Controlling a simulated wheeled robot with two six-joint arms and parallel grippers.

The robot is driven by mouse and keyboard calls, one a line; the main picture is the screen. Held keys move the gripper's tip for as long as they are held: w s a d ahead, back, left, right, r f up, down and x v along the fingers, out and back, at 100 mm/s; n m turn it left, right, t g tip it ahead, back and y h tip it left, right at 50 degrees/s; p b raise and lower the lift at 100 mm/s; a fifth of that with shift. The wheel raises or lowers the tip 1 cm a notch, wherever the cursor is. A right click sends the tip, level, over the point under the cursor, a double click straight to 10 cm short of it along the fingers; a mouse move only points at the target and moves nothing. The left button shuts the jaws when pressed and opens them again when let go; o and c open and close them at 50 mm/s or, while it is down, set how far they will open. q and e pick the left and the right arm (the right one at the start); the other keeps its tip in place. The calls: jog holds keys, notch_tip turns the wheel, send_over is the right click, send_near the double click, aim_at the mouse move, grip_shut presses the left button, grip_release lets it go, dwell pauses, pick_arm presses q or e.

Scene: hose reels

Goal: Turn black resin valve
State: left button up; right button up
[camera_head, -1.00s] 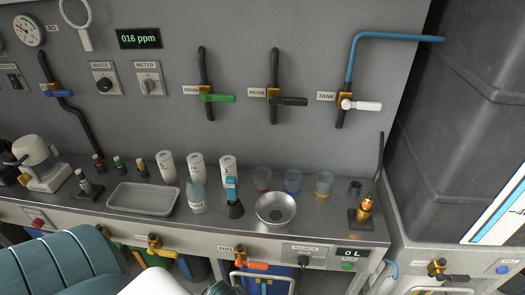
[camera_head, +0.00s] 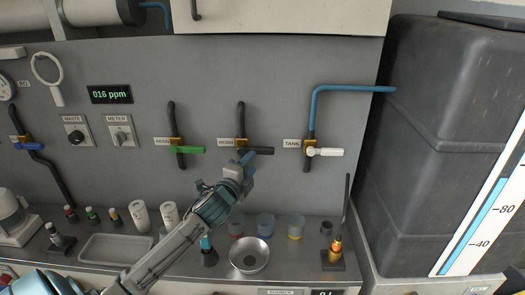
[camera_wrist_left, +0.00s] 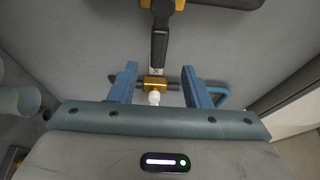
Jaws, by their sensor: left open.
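The black resin valve has a brass body (camera_head: 240,142) on a dark vertical pipe on the wall, and its black handle (camera_head: 262,151) points right in the head view. In the left wrist view the black handle (camera_wrist_left: 160,42) runs down from the top, with its end near the gap between the fingertips. My left gripper (camera_head: 246,159) is open and empty, just below the handle in the head view. Its blue fingers (camera_wrist_left: 158,68) stand apart in the left wrist view. I cannot tell how much depth separates them from the handle. My right gripper is not in view.
A green-handled resin valve (camera_head: 187,150) is to the left. A white-handled tank valve (camera_head: 325,152) with a blue pipe (camera_head: 345,88) is to the right. Below, the bench holds cups, a metal bowl (camera_head: 249,255) and a tray (camera_head: 115,247). A large grey tank (camera_head: 440,150) stands at right.

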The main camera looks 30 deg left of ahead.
aim_at(261, 152)
pick_arm(q)
jog(key=w+p, duration=0.1)
jog(key=w, duration=0.4)
jog(key=w+a+p, duration=0.1)
jog(key=w, duration=0.1)
jog(key=shift+w+a+p, duration=0.1)
jog(key=shift+w+p, duration=0.25)
jog(key=shift+w+a, duration=0.1)
jog(key=shift+w, duration=0.65)
jog(key=shift+f, duration=0.1)
grip_shut()
